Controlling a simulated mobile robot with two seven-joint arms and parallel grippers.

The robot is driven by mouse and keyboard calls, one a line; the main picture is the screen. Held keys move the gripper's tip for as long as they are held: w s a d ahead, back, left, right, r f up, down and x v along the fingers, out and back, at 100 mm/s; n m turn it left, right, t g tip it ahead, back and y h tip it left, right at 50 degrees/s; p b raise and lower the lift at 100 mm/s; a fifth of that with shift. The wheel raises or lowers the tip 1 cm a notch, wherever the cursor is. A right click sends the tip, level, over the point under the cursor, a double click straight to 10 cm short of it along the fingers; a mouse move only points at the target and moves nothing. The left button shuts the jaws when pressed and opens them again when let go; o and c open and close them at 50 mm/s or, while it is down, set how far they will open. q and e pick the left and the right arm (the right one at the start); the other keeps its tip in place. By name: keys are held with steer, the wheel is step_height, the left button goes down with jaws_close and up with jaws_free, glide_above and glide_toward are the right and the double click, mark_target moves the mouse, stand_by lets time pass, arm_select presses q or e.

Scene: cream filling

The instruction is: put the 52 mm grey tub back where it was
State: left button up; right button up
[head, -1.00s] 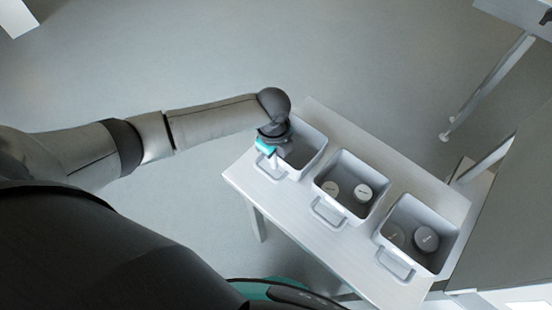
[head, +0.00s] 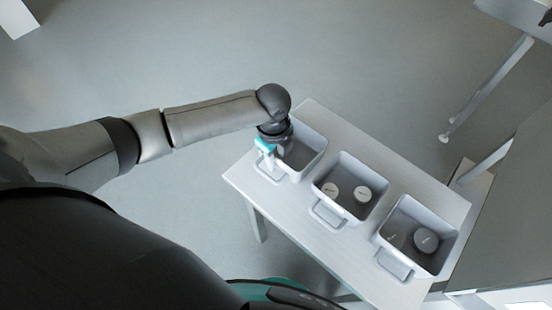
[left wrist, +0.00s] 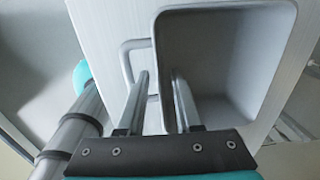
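Two tubs lie in the right-hand bin (head: 450,226): a grey one with a lid label (head: 425,240) and a duller one (head: 396,236) partly in shadow. I cannot tell which is the 52 mm one. My left gripper (head: 273,153) is at the left-hand bin (head: 318,158). In the left wrist view its fingers (left wrist: 162,88) are apart with no tub between them, over the bin's handle-side wall. The visible inside of that bin (left wrist: 225,60) is empty; part is hidden by the fingers. My right gripper is not in view.
All the bins stand in a row on a pale table (head: 400,165), each with a front handle. Open floor lies beyond the table's far side.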

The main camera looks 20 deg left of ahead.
arm_select(q)
step_height(320, 180, up, 11)
steer(key=p, duration=0.2)
steer(key=shift+s+f, duration=0.2)
steer(key=shift+s, duration=0.05)
steer(key=shift+f, duration=0.1)
